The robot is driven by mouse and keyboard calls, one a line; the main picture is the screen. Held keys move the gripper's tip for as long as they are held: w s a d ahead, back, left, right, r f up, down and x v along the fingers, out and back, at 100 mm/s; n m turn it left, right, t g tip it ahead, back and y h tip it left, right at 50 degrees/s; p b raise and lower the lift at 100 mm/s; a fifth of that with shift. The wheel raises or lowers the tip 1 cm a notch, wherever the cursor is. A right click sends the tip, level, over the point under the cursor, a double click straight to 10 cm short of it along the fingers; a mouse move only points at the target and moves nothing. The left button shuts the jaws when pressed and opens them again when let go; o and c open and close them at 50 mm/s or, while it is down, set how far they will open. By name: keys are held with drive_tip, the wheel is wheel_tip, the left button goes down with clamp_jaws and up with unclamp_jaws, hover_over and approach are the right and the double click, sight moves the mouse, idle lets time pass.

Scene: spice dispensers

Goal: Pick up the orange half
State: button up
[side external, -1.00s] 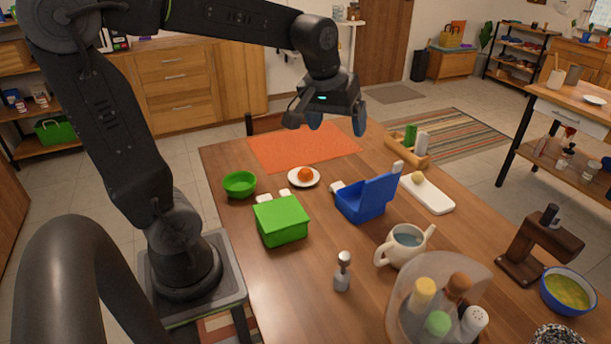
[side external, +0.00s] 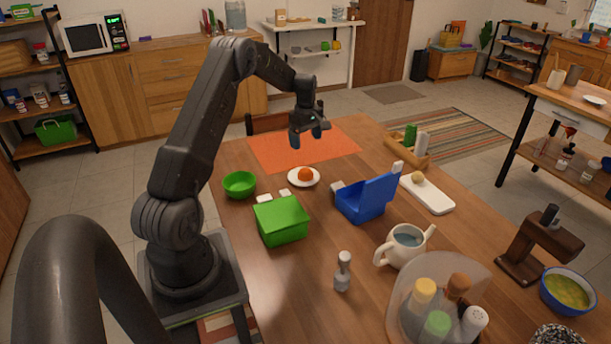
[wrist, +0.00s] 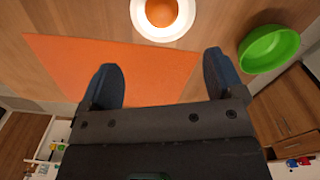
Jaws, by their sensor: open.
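The orange half (side external: 305,174) sits on a small white plate (side external: 291,180) on the wooden table, beside the orange mat. In the wrist view the orange half (wrist: 161,11) is at the top centre on its plate (wrist: 140,24), partly cut off by the frame edge. My gripper (side external: 308,138) is above the orange mat, behind and above the plate, apart from the orange half. In the wrist view my gripper (wrist: 163,76) shows its two fingers spread with nothing between them but the mat and table below.
A green bowl (side external: 239,184) stands left of the plate. The orange mat (side external: 270,150) is flat and clear. A teapot-like mug (side external: 405,244) and a spice rack (side external: 440,300) are farther forward.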

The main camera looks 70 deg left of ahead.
sight(305, 169)
wheel_tip(305, 169, down, 13)
drive_tip(key=shift+s+d+r, duration=0.1)
drive_tip(key=shift+s, duration=0.05)
idle(0.4)
drive_tip(key=shift+c, duration=0.5)
drive_tip(key=c, duration=0.9)
